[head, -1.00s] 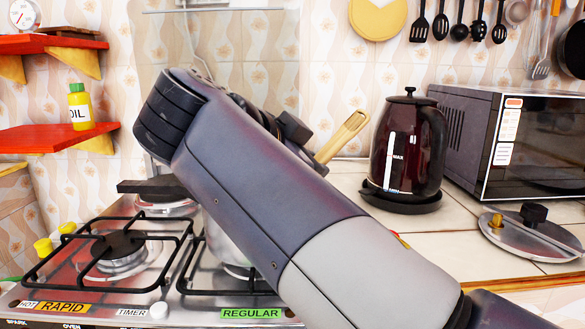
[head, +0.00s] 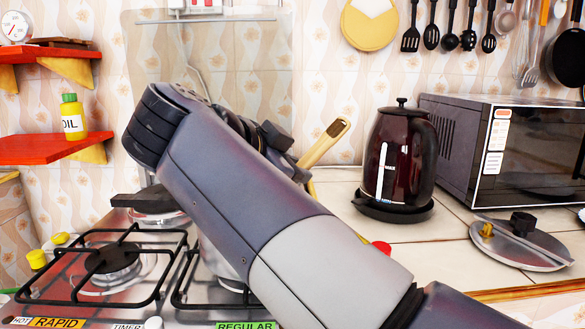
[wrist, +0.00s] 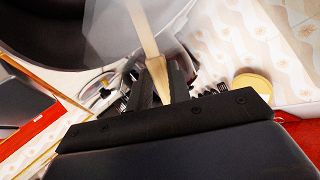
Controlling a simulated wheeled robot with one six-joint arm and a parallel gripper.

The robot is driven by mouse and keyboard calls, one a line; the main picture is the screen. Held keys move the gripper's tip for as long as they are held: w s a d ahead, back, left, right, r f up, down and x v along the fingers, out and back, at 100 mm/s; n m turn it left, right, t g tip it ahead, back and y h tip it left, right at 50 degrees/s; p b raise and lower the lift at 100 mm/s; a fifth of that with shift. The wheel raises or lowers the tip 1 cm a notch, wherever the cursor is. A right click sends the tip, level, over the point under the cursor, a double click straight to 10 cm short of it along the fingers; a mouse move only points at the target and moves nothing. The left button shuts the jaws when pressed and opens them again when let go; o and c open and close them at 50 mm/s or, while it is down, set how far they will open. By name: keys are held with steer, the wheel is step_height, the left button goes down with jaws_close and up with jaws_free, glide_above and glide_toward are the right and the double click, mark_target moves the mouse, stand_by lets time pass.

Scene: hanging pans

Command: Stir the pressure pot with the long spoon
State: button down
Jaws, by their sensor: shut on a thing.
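The long spoon's wooden handle (head: 326,141) sticks up at a tilt beside my arm in the head view. In the wrist view the pale spoon shaft (wrist: 144,35) runs between the fingers of my gripper (wrist: 160,80). My gripper is shut on it. The metal pressure pot (head: 213,262) stands on the stove, largely hidden behind my arm. In the wrist view a large round dark shape with a grey rim, apparently the pot (wrist: 50,30), fills the upper left. The spoon's far end and its contact with the pot cannot be made out.
A dark red kettle (head: 397,160) and a microwave (head: 505,150) stand right of my arm. A lid (head: 520,248) lies on the tiled counter. The front left burner (head: 115,262) is empty. Shelves (head: 50,147) are at left; utensils (head: 468,38) hang on the wall.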

step_height(320, 180, up, 14)
steer(key=p, duration=1.1)
steer(key=shift+f, duration=0.15)
